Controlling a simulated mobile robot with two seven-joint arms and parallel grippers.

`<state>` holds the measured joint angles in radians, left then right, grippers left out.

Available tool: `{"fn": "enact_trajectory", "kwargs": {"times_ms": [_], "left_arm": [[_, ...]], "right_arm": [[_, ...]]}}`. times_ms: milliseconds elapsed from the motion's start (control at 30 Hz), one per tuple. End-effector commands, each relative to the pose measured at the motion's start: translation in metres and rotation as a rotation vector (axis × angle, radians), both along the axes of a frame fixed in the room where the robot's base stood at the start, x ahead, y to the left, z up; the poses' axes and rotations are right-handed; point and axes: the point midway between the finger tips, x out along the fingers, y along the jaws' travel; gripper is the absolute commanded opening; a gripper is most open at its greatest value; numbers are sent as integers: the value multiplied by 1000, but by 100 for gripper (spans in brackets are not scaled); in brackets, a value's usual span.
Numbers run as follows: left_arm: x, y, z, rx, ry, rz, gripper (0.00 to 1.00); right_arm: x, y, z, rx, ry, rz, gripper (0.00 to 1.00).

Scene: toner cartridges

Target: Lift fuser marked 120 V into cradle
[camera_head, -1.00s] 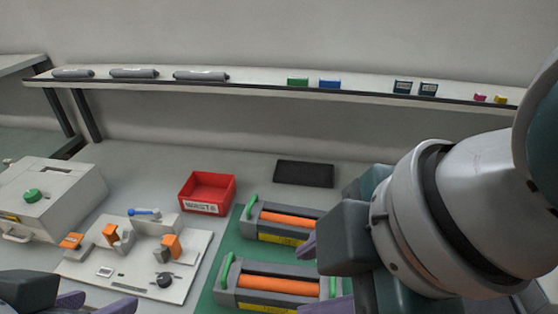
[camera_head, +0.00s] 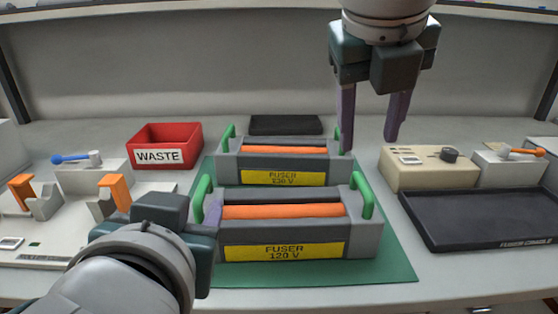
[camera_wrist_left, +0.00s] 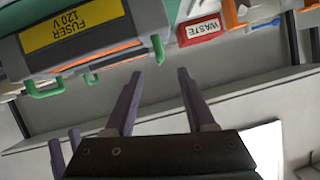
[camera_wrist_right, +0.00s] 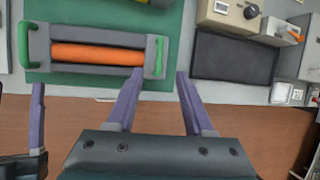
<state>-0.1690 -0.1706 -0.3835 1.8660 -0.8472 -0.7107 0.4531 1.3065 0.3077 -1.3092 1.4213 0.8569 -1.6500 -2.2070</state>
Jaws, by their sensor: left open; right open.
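The near fuser (camera_head: 290,225), grey with an orange roller, green end handles and a yellow "FUSER 120 V" label, sits on the green mat (camera_head: 395,272). It also shows in the left wrist view (camera_wrist_left: 90,45) and right wrist view (camera_wrist_right: 95,55). My left gripper (camera_head: 212,207) is open by its left end; one finger shows near the left handle, and contact is unclear. My right gripper (camera_head: 369,145) is open and empty, pointing down above and behind its right end. The black tray (camera_head: 470,222) at the right has a label starting "FUSER"; it looks empty.
A second fuser (camera_head: 283,160), its label seemingly 230 V, lies just behind. A red WASTE bin (camera_head: 165,145) stands back left, beside a white fixture (camera_head: 50,215) with orange clips. A beige box (camera_head: 425,168) with a dark knob stands behind the tray. A black pad (camera_head: 285,125) lies at the back.

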Motion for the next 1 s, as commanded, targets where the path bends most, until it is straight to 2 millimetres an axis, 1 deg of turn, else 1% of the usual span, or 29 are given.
{"fn": "enact_trajectory", "kwargs": {"times_ms": [200,367,467,633,800,1000], "left_arm": [[0,0,2,0,1,0,55],[7,1,-1,2,0,0,55],[19,2,-6,2,1,0,55],[47,6,-17,4,1,1,55],[71,9,-27,2,2,1,55],[86,10,-34,1,2,1,55]], "right_arm": [[0,0,2,1,0,-1,52],[2,-1,-5,2,1,-2,52],[7,-3,-18,3,2,-3,52],[19,-8,-45,2,2,-5,52],[29,-12,-68,1,1,-4,52],[36,-15,-84,2,1,-3,52]]}}
